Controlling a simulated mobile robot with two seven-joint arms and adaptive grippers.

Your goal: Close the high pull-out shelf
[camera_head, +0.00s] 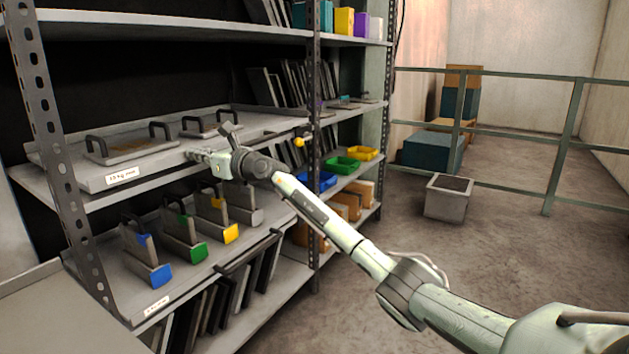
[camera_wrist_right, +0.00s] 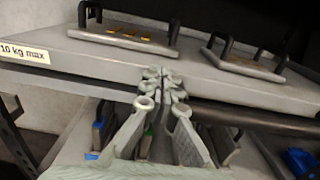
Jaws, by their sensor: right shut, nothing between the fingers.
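The high pull-out shelf (camera_head: 84,176) is a grey tray with a "10 kg max" label on its front lip, at mid-height in the rack. Its front stands slightly forward of the left rack post. Two dies with black handles (camera_head: 130,147) lie on it. My right gripper (camera_head: 196,156) is at the shelf's front edge, fingers pointing at it. In the right wrist view, the shut, empty fingers (camera_wrist_right: 165,86) overlap the shelf's front lip (camera_wrist_right: 110,66); whether they touch it I cannot tell. My left gripper is not in view.
Below, a lower shelf (camera_head: 133,299) holds several upright dies with blue, green and yellow ends. Rack posts (camera_head: 68,190) stand left and right. Coloured bins (camera_head: 342,165) sit at the right. A grey planter-like box (camera_head: 447,200) stands on open floor before a railing (camera_head: 525,138).

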